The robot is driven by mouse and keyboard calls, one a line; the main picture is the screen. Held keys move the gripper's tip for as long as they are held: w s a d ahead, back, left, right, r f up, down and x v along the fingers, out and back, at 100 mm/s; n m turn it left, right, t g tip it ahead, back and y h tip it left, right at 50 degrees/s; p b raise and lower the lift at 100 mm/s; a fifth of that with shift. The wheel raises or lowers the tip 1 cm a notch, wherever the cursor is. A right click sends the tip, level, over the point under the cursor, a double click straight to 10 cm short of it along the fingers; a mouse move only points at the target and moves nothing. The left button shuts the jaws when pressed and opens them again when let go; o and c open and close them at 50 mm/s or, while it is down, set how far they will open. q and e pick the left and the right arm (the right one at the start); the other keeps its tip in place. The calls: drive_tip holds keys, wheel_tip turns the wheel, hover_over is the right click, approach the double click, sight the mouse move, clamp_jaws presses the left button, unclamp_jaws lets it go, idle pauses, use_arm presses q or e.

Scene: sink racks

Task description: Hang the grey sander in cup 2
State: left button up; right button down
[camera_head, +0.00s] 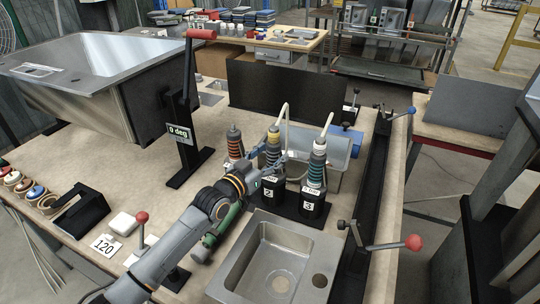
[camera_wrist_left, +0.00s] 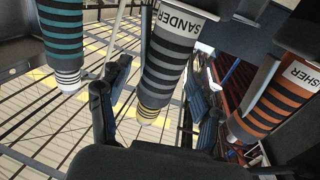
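The grey sander (camera_wrist_left: 170,58), with dark grey stripes and a "SANDER" label, is in the middle of the left wrist view. In the head view it appears as the middle upright tool (camera_head: 273,148), over black cup 2 (camera_head: 268,194). Its lower end looks to be in the cup, but my gripper partly hides the join. My left gripper (camera_head: 272,168) reaches in from the lower left. In the left wrist view its two fingers (camera_wrist_left: 158,82) stand apart on either side of the sander, with visible gaps. My right gripper is not in view.
A teal-striped tool (camera_head: 317,168) stands in cup 3 (camera_head: 311,208) close on the right. An orange-striped tool (camera_head: 235,142) stands on the left. A steel sink (camera_head: 278,250) is in front.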

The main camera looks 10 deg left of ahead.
use_arm(q)
drive_tip(key=shift+f, duration=0.25)
drive_tip(key=shift+s, duration=0.15)
drive_tip(key=v, duration=1.1)
drive_tip(key=shift+s+r, duration=0.2)
drive_tip(key=shift+s, duration=0.2)
drive_tip(key=shift+a, duration=0.15)
